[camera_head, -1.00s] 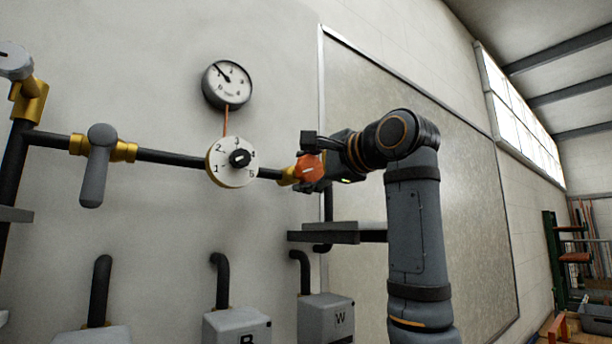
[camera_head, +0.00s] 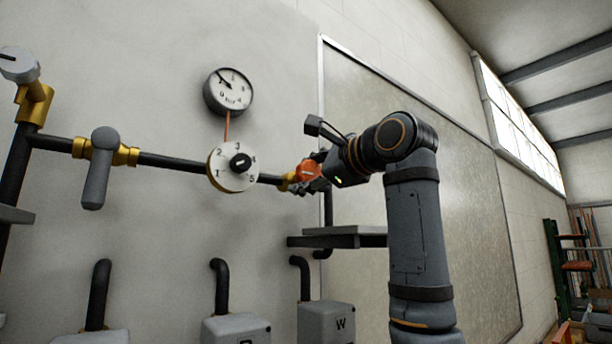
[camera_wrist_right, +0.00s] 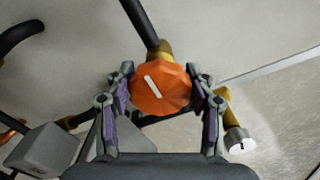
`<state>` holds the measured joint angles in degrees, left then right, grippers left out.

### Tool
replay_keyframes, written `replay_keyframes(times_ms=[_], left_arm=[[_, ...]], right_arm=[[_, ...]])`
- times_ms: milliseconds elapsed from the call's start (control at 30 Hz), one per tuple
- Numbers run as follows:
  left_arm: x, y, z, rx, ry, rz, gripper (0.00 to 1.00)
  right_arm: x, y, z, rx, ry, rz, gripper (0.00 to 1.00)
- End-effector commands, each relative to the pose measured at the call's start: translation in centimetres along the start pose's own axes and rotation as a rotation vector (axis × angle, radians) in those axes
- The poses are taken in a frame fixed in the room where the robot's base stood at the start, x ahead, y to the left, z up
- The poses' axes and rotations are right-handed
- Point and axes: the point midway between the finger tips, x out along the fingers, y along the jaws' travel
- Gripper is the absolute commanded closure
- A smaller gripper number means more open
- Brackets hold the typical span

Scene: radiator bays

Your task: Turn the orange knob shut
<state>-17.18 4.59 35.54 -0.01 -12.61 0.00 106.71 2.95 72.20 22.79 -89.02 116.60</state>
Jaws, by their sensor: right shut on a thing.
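The orange knob (camera_head: 308,172) sits on a brass valve at the right end of the dark pipe in the head view. In the right wrist view the orange knob (camera_wrist_right: 161,88) is many-sided, with a white bar mark that slants from upper left to lower right. My right gripper (camera_head: 314,174) is at the knob. In the wrist view the two fingers of my right gripper (camera_wrist_right: 162,90) are closed on the knob from both sides. My left gripper is not in view.
A white numbered dial (camera_head: 233,167) is on the pipe left of the knob, with a gauge (camera_head: 228,91) above. A grey lever valve (camera_head: 99,168) is further left. A grey shelf (camera_head: 340,238) sits below my right gripper. Grey boxes (camera_head: 326,322) stand lower down.

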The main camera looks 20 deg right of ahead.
Motion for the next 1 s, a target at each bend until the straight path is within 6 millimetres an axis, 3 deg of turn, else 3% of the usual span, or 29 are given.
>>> replay_keyframes(times_ms=[167, 200, 367, 733, 867, 1000], left_arm=[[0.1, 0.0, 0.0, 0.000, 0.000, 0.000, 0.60], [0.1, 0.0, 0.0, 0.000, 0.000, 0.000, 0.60], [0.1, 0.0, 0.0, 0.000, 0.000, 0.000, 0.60], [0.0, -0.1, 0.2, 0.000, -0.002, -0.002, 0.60], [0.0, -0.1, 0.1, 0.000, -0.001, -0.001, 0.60], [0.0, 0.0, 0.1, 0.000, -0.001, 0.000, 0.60]], right_arm=[[0.2, 0.4, -0.2, 0.004, 0.004, 0.012, 0.77], [0.2, 0.4, -0.2, 0.004, 0.004, 0.012, 0.43], [0.1, 0.3, -0.2, 0.002, 0.003, 0.009, 0.22], [-0.4, 0.0, -0.1, 0.000, 0.002, 0.002, 0.22], [-2.6, 0.0, -0.1, 0.000, 0.001, -0.001, 0.22], [-6.2, 0.0, -0.1, -0.001, 0.002, -0.001, 0.22]])
